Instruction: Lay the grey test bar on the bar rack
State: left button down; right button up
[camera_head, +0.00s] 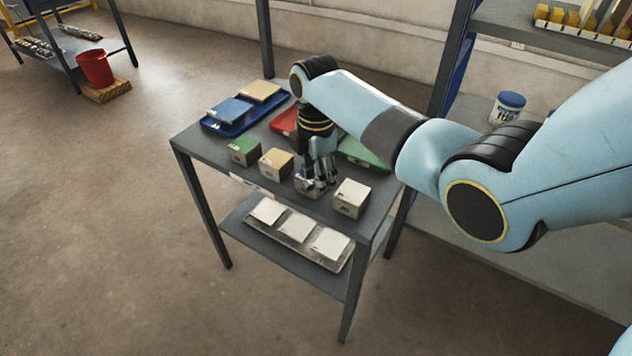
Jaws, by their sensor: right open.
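My right gripper (319,182) is open and points down over the small table. Its fingers are at a small grey block (306,188) near the table's front edge and partly hide it. I cannot tell if they touch it. I cannot pick out a grey test bar for certain; the gripper may hide it. A rack-like holder (583,39) with upright yellow pieces stands on the shelf at the upper right, cut by the frame edge; I cannot tell if it is the bar rack. My left gripper is not in view.
Green-topped (244,151), tan-topped (276,163) and white-topped (351,198) blocks line the table front. Behind them are a blue tray (233,130) with tiles, a red tray (283,122) and a green tray (362,154). A metal tray (283,240) of white tiles lies on the lower shelf.

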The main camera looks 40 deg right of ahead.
grip_shut()
jog(key=shift+r, duration=0.1)
